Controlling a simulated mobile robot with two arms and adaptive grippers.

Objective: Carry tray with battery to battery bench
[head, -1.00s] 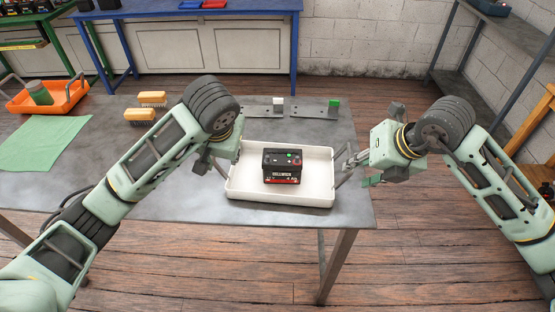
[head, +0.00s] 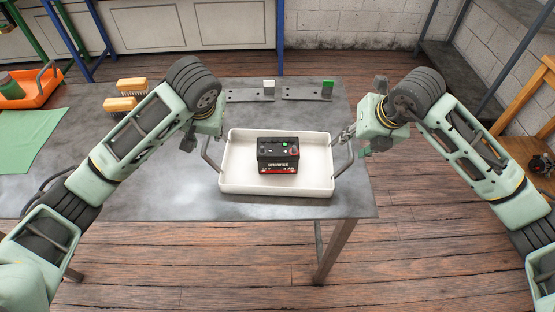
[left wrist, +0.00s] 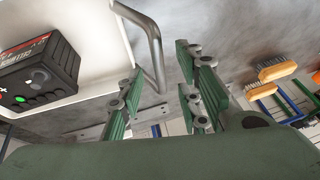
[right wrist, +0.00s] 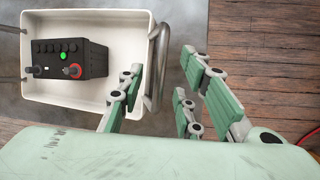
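A white tray (head: 230,180) with a metal handle at each end sits on the grey metal table. A black and red battery (head: 278,156) stands upright in it. My left gripper (head: 196,138) is at the tray's left handle (head: 207,155). In the left wrist view the handle (left wrist: 153,45) passes between the spread fingers (left wrist: 160,95). My right gripper (head: 352,138) is at the right handle (head: 349,158). In the right wrist view that handle (right wrist: 153,70) lies between the spread fingers (right wrist: 165,95), nearer the left one. Neither gripper is closed on its handle.
Two brushes (head: 125,94), a green cloth (head: 30,140) and an orange tray (head: 35,92) are on the left of the table (head: 140,200). Two flat metal pieces (head: 307,93) lie behind the tray. A shelf (head: 460,70) and wooden frame (head: 540,90) stand at right. Open floor lies in front.

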